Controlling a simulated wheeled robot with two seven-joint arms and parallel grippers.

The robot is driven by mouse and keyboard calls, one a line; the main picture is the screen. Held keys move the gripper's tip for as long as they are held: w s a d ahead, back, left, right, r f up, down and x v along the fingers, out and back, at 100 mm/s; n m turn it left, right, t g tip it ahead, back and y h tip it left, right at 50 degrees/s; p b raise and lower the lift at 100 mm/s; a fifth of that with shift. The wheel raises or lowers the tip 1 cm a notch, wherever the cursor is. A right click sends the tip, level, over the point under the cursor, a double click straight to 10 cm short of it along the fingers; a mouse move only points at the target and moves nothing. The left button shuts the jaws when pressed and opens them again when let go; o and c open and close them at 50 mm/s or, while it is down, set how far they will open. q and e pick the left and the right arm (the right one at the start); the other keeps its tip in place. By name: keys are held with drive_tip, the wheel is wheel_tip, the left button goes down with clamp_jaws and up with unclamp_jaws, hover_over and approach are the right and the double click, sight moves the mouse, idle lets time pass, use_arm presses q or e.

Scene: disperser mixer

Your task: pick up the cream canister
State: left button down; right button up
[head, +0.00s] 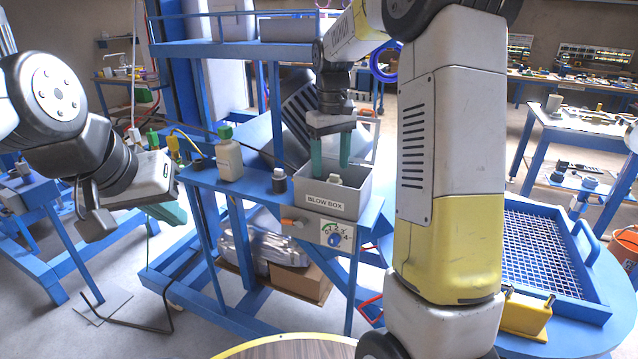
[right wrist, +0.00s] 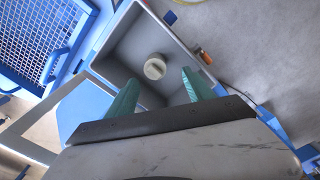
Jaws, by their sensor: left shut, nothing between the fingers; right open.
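A small cream canister (head: 334,180) stands inside the grey box labelled "BLOW BOX" (head: 328,203). In the head view only its top shows above the front wall. In the right wrist view the canister (right wrist: 154,67) appears from above, round and pale, on the floor of the box (right wrist: 118,50). My right gripper (head: 331,168) points down over the box with its green fingers apart and empty. In the right wrist view the canister lies between and beyond the fingertips (right wrist: 159,77). My left gripper (head: 172,215) is shut and empty at the left, away from the box.
A cream bottle with a green cap (head: 229,158) and a small dark jar (head: 279,181) stand on the blue bench left of the box. A blue mesh tray (head: 536,250) lies at the right. The box walls surround the canister closely.

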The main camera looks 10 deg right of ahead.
sight(334, 175)
drive_tip(key=f, duration=0.4)
drive_tip(key=d+f, duration=0.1)
drive_tip(key=f, duration=0.1)
drive_tip(key=shift+s, duration=0.15)
clamp_jaws()
drive_tip(key=shift+r, duration=0.1)
